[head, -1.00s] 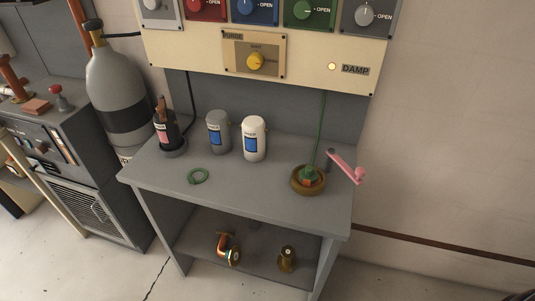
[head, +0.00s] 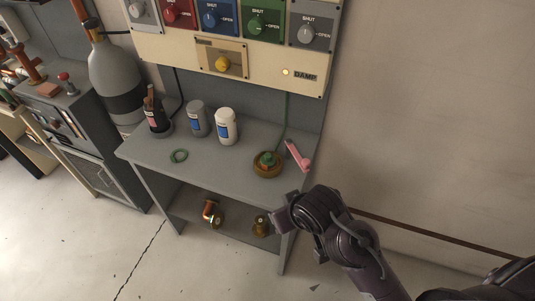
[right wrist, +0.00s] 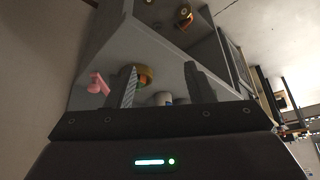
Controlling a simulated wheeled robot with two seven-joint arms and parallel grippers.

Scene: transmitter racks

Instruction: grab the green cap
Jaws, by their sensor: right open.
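The green cap (head: 267,157) sits in a round brown holder (head: 266,170) at the right end of the grey bench top, with a green cord rising behind it. My right gripper (head: 283,218) is in front of the bench's right front corner, below and apart from the cap. In the right wrist view my right gripper (right wrist: 160,86) is open, with its two fingers spread and nothing between them. My left gripper is not in view.
A pink-handled tool (head: 298,157) lies right of the holder. Brass fittings (head: 261,226) are on the lower shelf.

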